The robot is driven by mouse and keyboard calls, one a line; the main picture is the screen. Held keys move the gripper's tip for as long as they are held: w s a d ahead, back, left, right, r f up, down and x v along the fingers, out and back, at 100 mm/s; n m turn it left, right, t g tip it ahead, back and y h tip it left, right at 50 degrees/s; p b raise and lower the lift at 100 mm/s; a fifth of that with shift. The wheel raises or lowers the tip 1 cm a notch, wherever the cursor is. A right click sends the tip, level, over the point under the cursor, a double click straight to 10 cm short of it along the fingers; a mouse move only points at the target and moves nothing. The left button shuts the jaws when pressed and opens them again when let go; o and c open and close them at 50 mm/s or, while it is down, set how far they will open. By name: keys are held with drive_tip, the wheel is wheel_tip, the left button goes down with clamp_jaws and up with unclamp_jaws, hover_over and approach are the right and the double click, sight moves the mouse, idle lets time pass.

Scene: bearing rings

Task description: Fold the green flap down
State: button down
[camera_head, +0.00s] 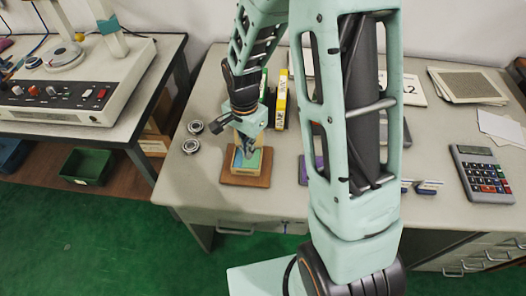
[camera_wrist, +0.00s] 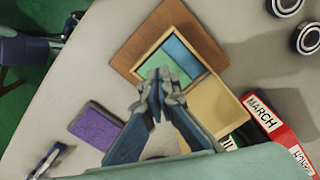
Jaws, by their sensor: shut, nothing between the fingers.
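A small tan-framed box (camera_wrist: 146,62) sits on a brown wooden board (camera_wrist: 128,62); the board also shows in the head view (camera_head: 246,181). The green flap (camera_wrist: 176,62) shows inside the frame, beside a blue panel (camera_wrist: 190,49); the green also shows in the head view (camera_head: 254,160). I cannot tell whether the flap lies fully flat. A tan panel (camera_wrist: 214,106) extends from the box's lower right side in the wrist view. My gripper (camera_wrist: 160,82) is shut and empty, its tips over the green flap's near edge and hiding part of it. I cannot tell whether they touch.
A purple block (camera_wrist: 95,124) lies beside the board. Red and yellow-spined books marked MARCH and JUNE (camera_wrist: 272,120) (camera_head: 281,98) stand behind the box. Two bearing rings (camera_head: 191,138) lie left of the board. A calculator (camera_head: 481,173) is at the right. The table's front edge is close.

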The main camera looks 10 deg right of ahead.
wheel_tip(320, 180, up, 5)
drive_tip(key=p, duration=0.3)
drive_tip(key=shift+r, duration=0.15)
idle(0.5)
